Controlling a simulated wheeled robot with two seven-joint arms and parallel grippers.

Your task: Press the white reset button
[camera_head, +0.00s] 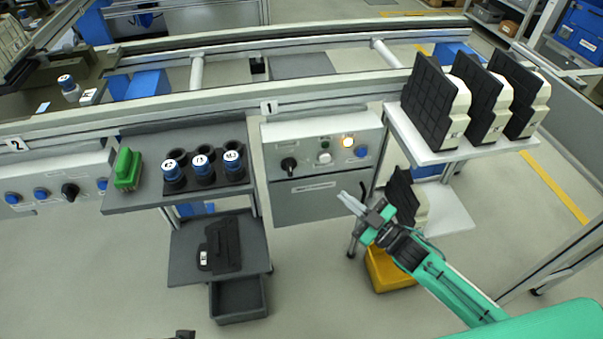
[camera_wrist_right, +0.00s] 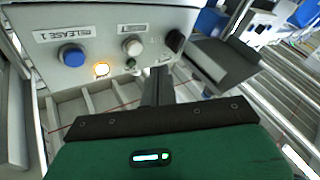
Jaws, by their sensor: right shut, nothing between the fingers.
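The white reset button (camera_head: 325,157) is on the grey control panel (camera_head: 275,135), between a black knob (camera_head: 289,164) and a blue button (camera_head: 361,151). It also shows in the right wrist view (camera_wrist_right: 132,46), where the panel appears upside down. A lit lamp (camera_head: 347,141) and a small green lamp (camera_head: 325,142) are close to it. My right gripper (camera_head: 350,196) is shut and empty, in front of the panel, below and right of the button in the head view, apart from it. Only a dark tip, seemingly my left gripper (camera_head: 185,334), shows at the bottom edge.
A shelf (camera_head: 440,156) with several black-and-cream parts stands right of the panel, above a yellow bin (camera_head: 390,270). Left, a grey shelf (camera_head: 140,202) holds blue-ringed cylinders and a green part (camera_head: 127,169). The conveyor rail (camera_head: 220,100) runs behind.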

